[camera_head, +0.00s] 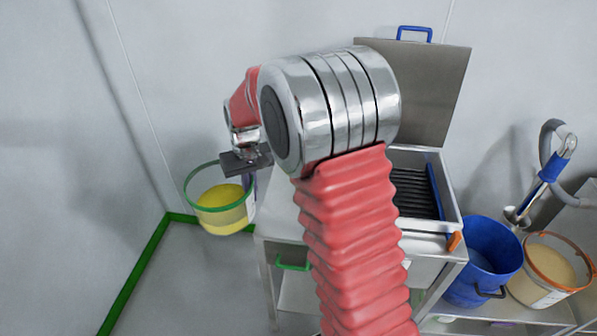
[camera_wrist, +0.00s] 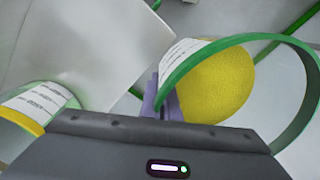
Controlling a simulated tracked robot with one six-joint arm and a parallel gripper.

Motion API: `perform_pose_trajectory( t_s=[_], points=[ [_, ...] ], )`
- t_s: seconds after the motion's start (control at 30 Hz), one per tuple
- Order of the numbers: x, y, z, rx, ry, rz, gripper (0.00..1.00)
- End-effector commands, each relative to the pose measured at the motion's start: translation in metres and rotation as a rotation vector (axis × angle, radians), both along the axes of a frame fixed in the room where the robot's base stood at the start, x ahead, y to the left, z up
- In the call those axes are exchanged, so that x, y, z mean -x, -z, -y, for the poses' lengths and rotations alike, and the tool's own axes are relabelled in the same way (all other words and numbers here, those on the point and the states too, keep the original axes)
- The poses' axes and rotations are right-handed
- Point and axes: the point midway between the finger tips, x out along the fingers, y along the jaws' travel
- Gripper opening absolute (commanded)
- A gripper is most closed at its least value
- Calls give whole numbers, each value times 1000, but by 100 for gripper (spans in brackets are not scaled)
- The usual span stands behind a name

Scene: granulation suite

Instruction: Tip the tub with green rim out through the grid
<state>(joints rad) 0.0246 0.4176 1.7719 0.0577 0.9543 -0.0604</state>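The tub with green rim (camera_head: 222,228) is clear-walled and holds yellow powder. It hangs in the air left of the steel stand, roughly upright, above the floor. My gripper (camera_head: 248,178) is at its rim on the side nearer the stand. In the wrist view, the purple fingers (camera_wrist: 166,98) are closed on the wall of the tub (camera_wrist: 178,62), just at the green rim. The grid (camera_head: 414,192), dark parallel bars, lies inside an open steel hopper (camera_head: 448,190) to the right. My arm hides the hopper's left part.
The hopper's raised lid (camera_head: 425,88) has a blue handle. A blue bucket (camera_head: 487,262) and an orange-rimmed tub (camera_head: 548,270) stand to its right.

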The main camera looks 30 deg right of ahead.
Motion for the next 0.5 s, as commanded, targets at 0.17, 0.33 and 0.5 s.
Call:
perform_pose_trajectory(
  t_s=[0.17, 0.33, 0.5],
  points=[
    [-1, -1, 1, 0, 2, 2, 0],
    [-4, -4, 0, 0, 7, 4, 0],
    [-19, -25, 1, -1, 45, 6, 0]
  ],
)
